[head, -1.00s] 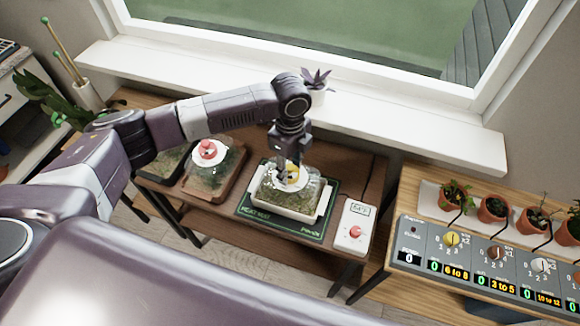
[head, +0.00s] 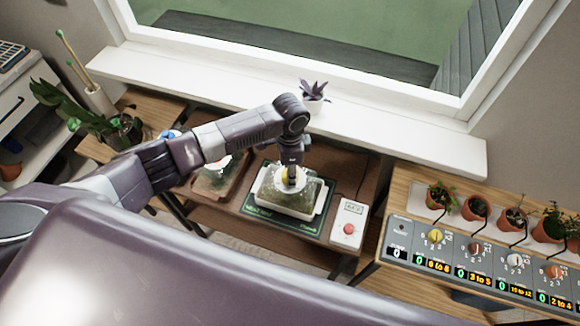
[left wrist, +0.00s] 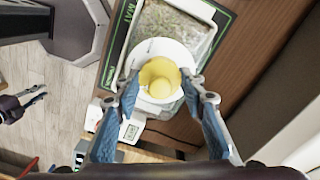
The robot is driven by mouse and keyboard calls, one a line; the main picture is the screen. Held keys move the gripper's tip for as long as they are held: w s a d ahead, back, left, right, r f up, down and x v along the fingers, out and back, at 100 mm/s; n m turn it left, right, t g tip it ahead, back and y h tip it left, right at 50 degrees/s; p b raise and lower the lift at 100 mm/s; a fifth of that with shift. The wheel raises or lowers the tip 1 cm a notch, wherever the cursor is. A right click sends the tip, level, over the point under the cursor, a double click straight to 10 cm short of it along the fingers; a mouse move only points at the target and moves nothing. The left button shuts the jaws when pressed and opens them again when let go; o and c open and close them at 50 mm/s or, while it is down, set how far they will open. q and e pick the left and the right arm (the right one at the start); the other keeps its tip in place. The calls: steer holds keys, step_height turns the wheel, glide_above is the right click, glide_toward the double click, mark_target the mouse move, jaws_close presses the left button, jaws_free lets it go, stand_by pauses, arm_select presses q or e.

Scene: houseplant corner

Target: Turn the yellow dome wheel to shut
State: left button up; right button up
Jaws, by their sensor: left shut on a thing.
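The yellow wheel (head: 290,174) sits on a white disc on top of a clear dome (head: 311,192). The dome covers a white tray (head: 262,203) of green growth on a dark green mat (head: 250,208). My left gripper (head: 291,166) reaches straight down onto the wheel and is shut on it. In the left wrist view the yellow wheel (left wrist: 160,77) lies between the two blue-padded fingers (left wrist: 159,84). My right gripper (left wrist: 38,95) shows small at the left of the wrist view, open and empty, well apart from the dome.
A white box with a red button (head: 348,228) stands right of the mat. A plant (head: 313,92) stands on the window sill (head: 400,130). A control panel (head: 480,265) with potted plants is on the right.

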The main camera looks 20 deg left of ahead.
arm_select(q)
steer(key=shift+n+p, duration=0.45)
steer(key=shift+n, duration=0.25)
steer(key=o, duration=1.2)
steer(key=shift+r, duration=0.15)
step_height(320, 180, up, 12)
steer(key=shift+f, duration=0.1)
steer(key=shift+f, duration=0.1)
